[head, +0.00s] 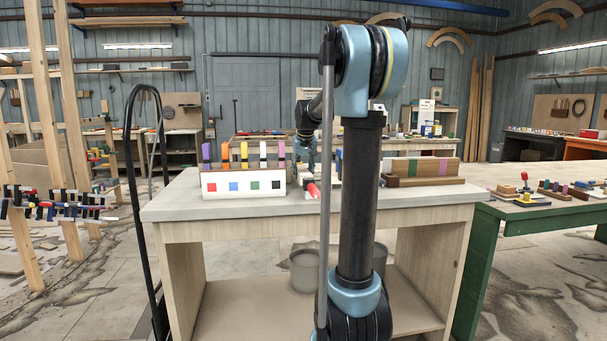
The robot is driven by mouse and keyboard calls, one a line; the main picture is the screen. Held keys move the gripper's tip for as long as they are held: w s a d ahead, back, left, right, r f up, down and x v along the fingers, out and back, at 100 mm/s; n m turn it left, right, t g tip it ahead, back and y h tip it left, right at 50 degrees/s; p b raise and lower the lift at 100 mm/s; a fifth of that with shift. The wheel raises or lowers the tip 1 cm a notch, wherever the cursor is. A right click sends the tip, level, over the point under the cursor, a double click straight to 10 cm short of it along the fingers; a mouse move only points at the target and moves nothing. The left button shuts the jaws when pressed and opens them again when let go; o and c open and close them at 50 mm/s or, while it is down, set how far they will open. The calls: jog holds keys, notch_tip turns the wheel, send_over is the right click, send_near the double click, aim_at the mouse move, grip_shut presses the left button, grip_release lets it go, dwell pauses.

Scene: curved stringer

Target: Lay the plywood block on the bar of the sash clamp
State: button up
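My gripper (311,168) is low over the middle of the workbench (185,207), partly behind my own arm. It is too small and covered to tell whether it is open or shut, or whether it holds anything. A red and pale item (313,190) lies on the bench just below it; it may be part of the sash clamp, but its bar is not clear to see. Wooden pieces with green and purple bands (425,168) stand at the right of the bench. I cannot tell which piece, if any, is the plywood block.
A white holder (243,184) with coloured squares and several coloured-topped upright pieces stands left of my gripper. The bench's front strip and left end are clear. A green table (540,219) with small items stands close on the right. A black tubular frame (133,130) rises at the left.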

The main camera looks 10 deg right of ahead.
aim_at(316, 192)
jog(key=o, duration=1.2)
jog(key=v, duration=1.2)
jog(key=shift+g, duration=0.5)
jog(key=s+f, duration=0.4)
jog(key=s, duration=0.3)
jog(key=s+f, duration=0.5)
jog(key=s, duration=0.2)
jog(key=s+f, duration=0.5)
jog(key=s, duration=0.2)
jog(key=shift+s, duration=0.1)
jog(key=s+f+g, duration=0.1)
jog(key=s+f, duration=1.7)
jog(key=f, duration=0.1)
jog(key=shift+s+d+f, duration=0.2)
jog(key=shift+s+f, duration=0.05)
jog(key=shift+f, duration=0.1)
